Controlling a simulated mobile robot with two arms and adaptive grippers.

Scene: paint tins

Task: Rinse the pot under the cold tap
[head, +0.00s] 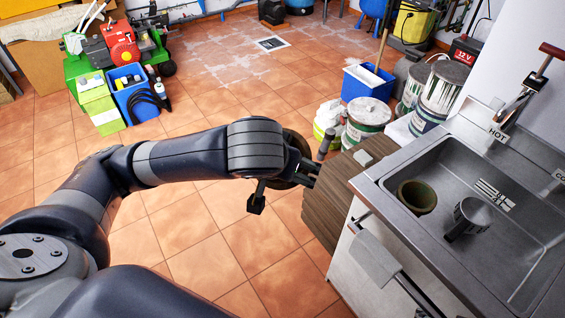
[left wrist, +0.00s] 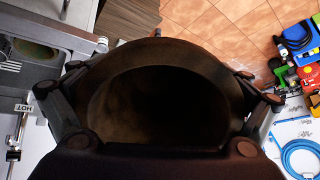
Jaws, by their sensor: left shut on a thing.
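My left gripper (head: 308,172) is shut on a dark brown round pot (left wrist: 155,100). In the left wrist view the pot fills the middle between the fingers, its open mouth showing. In the head view my wrist hides most of it. The gripper is outside the sink (head: 455,150), to its left. An olive-brown pot (head: 417,197) stands in the sink, with a grey mug-like vessel (head: 470,217) beside it. The hot tap (head: 520,100) is at the back, above a HOT label (head: 498,133). The cold tap itself is out of view; part of its label (head: 560,175) shows at the right edge. My right gripper is not in view.
A wood-grain block (head: 325,205) stands left of the sink unit. A cloth (head: 375,258) hangs on the unit's front rail. Paint tins (head: 367,115) and a blue bucket (head: 367,84) stand behind. The tiled floor (head: 210,240) is clear in front.

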